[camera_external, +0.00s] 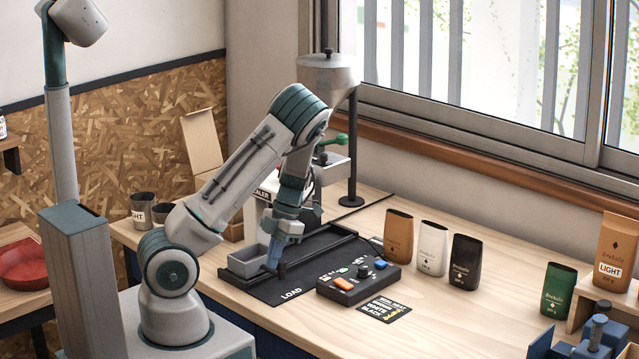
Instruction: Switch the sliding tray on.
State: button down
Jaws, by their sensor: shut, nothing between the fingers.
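The sliding tray (245,261) is a grey open box at the left end of a black track (325,243), near the word LOAD. My gripper (275,268) points down just right of the tray, in front of the track, with its fingers shut and empty. I cannot tell whether it touches the tray. The sealer machine (335,172), with a green-knobbed lever, stands behind and is partly hidden by my arm.
A small black card (384,308) lies in front of the control box. Brown (398,237), white (432,248) and black (465,262) bags stand to the right, with a green bag (558,290) farther on. Dark cups (144,209) stand at the left. The front middle of the table is clear.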

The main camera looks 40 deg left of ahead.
jog(key=w, duration=1.7)
jog(key=shift+w, duration=0.3)
jog(key=shift+s+a, duration=0.1)
jog(key=shift+s, duration=0.35)
jog(key=s, duration=0.3)
jog(key=shift+a, duration=0.2)
jog(key=b+v, duration=0.2)
jog(key=v, duration=0.8)
jog(key=shift+b, duration=0.3)
jog(key=shift+r, duration=0.1)
